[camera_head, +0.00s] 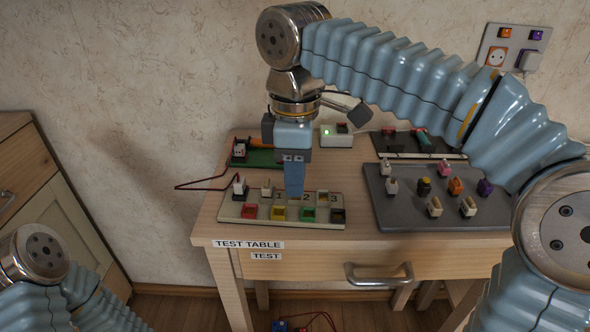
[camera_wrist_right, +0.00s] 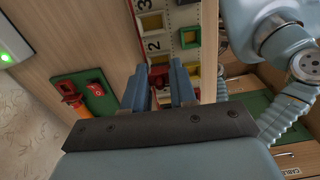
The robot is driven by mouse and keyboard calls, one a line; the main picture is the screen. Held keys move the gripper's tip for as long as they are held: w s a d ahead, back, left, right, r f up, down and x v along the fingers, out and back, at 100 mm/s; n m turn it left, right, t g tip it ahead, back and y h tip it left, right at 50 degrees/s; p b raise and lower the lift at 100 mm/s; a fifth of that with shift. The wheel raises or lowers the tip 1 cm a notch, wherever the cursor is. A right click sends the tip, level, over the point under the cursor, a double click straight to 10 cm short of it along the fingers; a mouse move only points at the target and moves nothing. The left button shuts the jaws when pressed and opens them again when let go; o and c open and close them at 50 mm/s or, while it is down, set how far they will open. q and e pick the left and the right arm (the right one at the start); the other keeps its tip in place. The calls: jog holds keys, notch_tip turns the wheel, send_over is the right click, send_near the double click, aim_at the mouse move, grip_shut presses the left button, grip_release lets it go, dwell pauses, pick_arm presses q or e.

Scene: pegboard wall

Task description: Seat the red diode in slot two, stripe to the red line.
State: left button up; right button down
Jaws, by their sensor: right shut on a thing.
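My right gripper (camera_head: 294,195) points down over the numbered cream board (camera_head: 228,210) on the table, close to the number 2. It is shut on a small red part, seen between its fingers (camera_wrist_right: 160,95) in the right wrist view. This looks like the red diode (camera_wrist_right: 159,70); its stripe cannot be made out, and the fingers hide it in the head view. The fingers also cover part of the board's back row, so I cannot tell whether the part touches slot two. The numbers 2 and 3 show in the wrist view. My left gripper is out of view.
Red, yellow and green sockets line the board's front. A grey tray (camera_head: 390,217) with several small parts stands at right. Behind are a green board (camera_head: 265,158), a white box with a green light (camera_head: 336,140) and a dark tray (camera_head: 383,144). A red wire loops off the left edge.

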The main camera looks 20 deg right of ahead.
jog(key=shift+p, duration=0.5)
dwell(1.0)
jog(key=shift+f+b, duration=0.5)
jog(key=shift+f, duration=0.15)
dwell(0.4)
jog(key=c, duration=0.8)
grip_release()
jog(key=shift+r, duration=0.1)
notch_tip(320, 180, up, 3)
jog(key=p, duration=0.3)
jog(key=shift+f, duration=0.2)
jog(key=shift+r, duration=1.15)
